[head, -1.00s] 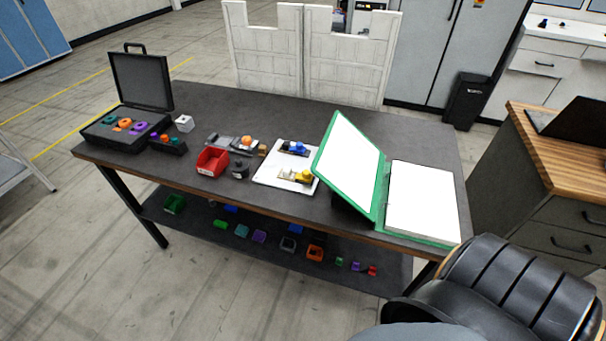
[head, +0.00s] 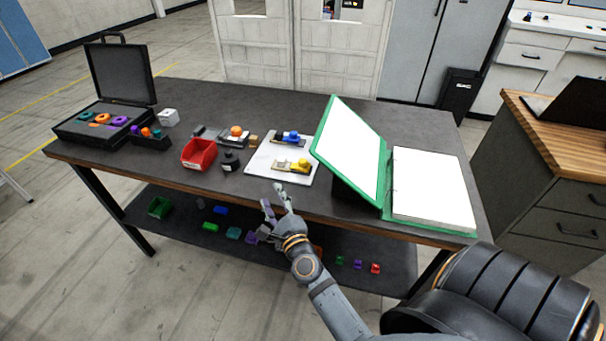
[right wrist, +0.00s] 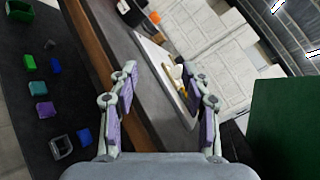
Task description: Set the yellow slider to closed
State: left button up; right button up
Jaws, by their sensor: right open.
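The yellow slider (head: 303,163) sits on its small base on a white board (head: 262,165) near the table's front edge. It also shows in the right wrist view (right wrist: 182,86), partly hidden by a finger. A blue slider (head: 291,136) on a dark base is behind it on the same board. My right gripper (head: 276,197) is open and empty, in front of the table edge and below and in front of the yellow slider. In the right wrist view the gripper (right wrist: 168,88) has its fingers spread wide. My left gripper is not in view.
A green binder (head: 385,182) stands open right of the board. A red bin (head: 199,153), a black knob-like part (head: 230,160) and an orange-topped fixture (head: 236,132) are to the left. An open black case (head: 100,125) is at the far left. The lower shelf holds several coloured parts.

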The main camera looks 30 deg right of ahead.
aim_at(303, 163)
jog(key=d+m+h, duration=0.1)
jog(key=m, duration=0.1)
jog(key=d+r+m+h, duration=0.1)
jog(key=m, duration=0.1)
jog(key=d+m+h, duration=0.1)
jog(key=m, duration=0.1)
jog(key=shift+s+d+r+m+g+h, duration=0.3)
jog(key=shift+s+d+m+h, duration=0.05)
jog(key=shift+m+h, duration=0.05)
jog(key=d+m+g+h, duration=0.1)
jog(key=m, duration=0.1)
jog(key=s+d+m+h, duration=0.1)
jog(key=m, duration=0.2)
jog(key=d+m+g+h, duration=0.1)
jog(key=m, duration=0.1)
jog(key=shift+s+d+g, duration=0.3)
jog(key=shift+d, duration=0.1)
jog(key=shift+s+d+f+m+h, duration=0.15)
jog(key=shift+d+m+h, duration=0.15)
jog(key=shift+m, duration=0.4)
jog(key=shift+w, duration=0.35)
jog(key=x, duration=1)
jog(key=shift+d+f, duration=0.1)
jog(key=shift+f, duration=0.1)
grip_shut()
